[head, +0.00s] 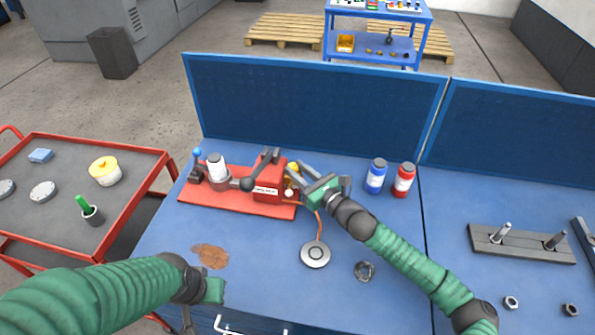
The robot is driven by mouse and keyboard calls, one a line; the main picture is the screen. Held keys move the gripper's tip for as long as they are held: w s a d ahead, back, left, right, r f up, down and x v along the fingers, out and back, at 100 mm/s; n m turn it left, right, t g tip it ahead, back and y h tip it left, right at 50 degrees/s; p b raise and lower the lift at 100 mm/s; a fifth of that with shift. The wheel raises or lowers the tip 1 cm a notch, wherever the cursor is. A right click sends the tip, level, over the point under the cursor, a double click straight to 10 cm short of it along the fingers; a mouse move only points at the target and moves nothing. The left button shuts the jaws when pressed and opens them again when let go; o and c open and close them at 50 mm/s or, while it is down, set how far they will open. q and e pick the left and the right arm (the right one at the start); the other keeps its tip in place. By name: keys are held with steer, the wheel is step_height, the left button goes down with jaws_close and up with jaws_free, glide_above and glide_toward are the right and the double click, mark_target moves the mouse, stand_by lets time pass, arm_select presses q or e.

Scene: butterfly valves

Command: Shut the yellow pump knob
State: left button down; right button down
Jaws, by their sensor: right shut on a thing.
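The red pump (268,182) stands on a red base plate (232,203) on the blue workbench. Its yellow knob (291,170) is on the pump's right side, partly hidden by my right gripper's fingers. My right gripper (296,177) reaches in from the right and is shut on the yellow knob. My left gripper (190,322) is low over the bench's front edge, away from the pump. Its fingers are small and partly cut off, so I cannot tell whether they are open.
A black lever (258,172) and a white cylinder (216,168) sit on the pump assembly. A cable runs to a round grey disc (315,254). Blue (376,177) and red (403,181) bottles stand behind my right arm. A blue panel (315,105) closes the back.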

steer(key=shift+f, duration=0.1)
steer(key=c, duration=1.4)
jaws_free()
steer(key=shift+o, duration=1.4)
steer(key=shift+s+d, duration=0.15)
steer(key=shift+d, duration=0.1)
steer(key=shift+a+r, duration=0.1)
steer(key=shift+r, duration=0.1)
steer(key=shift+f, duration=0.15)
